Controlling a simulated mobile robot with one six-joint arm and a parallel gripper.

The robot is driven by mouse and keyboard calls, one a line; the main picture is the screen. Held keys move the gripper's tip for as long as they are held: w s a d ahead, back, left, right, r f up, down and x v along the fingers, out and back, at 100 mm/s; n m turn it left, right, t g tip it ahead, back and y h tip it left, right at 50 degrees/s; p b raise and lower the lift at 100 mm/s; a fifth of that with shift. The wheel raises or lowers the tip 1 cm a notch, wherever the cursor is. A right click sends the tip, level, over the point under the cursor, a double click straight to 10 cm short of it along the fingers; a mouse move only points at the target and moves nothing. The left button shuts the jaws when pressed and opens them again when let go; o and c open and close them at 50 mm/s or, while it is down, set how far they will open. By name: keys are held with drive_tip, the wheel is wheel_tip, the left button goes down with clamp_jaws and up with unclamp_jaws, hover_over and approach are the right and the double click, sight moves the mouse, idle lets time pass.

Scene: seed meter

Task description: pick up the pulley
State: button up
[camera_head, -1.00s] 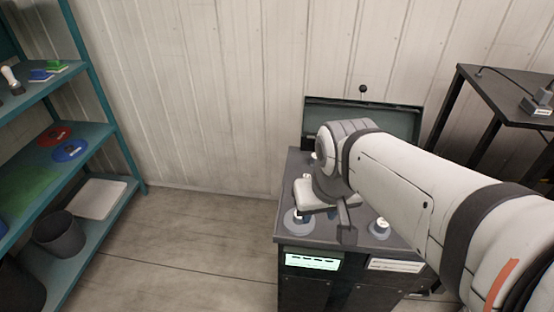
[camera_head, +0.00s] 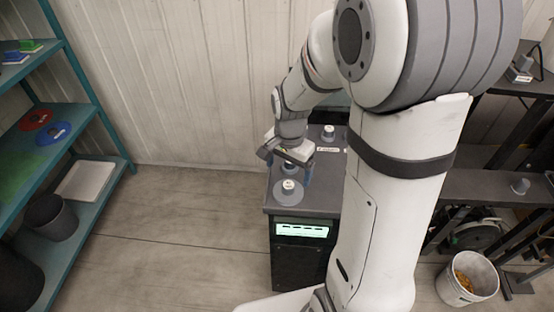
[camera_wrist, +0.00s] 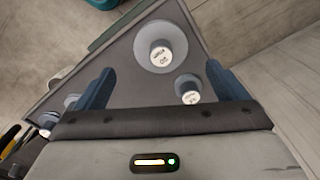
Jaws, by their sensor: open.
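Several grey round pieces with white-capped hubs stand on the dark cabinet top (camera_head: 319,190); they look like pulleys, and their cap labels are too small to read. The widest one near the front (camera_head: 288,192) has a flat flange; a wide one also shows in the wrist view (camera_wrist: 160,48). A smaller one (camera_wrist: 188,88) stands beside it, nearer the right finger. Another (camera_head: 328,134) stands farther back. My gripper (camera_head: 289,163) is open above the cabinet top, pointing down, its blue fingers apart. In the wrist view my gripper (camera_wrist: 160,78) has nothing between its fingers.
The cabinet front has a lit green display (camera_head: 302,230). A teal shelf (camera_head: 105,200) with red and blue discs stands left. A white bucket (camera_head: 485,285) with yellowish contents and a black stand (camera_head: 480,185) are at right. Open floor lies left of the cabinet.

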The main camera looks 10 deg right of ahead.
sight(288, 184)
drive_tip(key=shift+w+f+m, duration=0.4)
drive_tip(key=shift+f, duration=0.45)
drive_tip(key=shift+d+f+p, duration=0.2)
drive_tip(key=shift+f+p, duration=0.35)
drive_tip(key=shift+f, duration=3.25)
drive_tip(key=shift+c, duration=0.4)
drive_tip(key=c, duration=0.8)
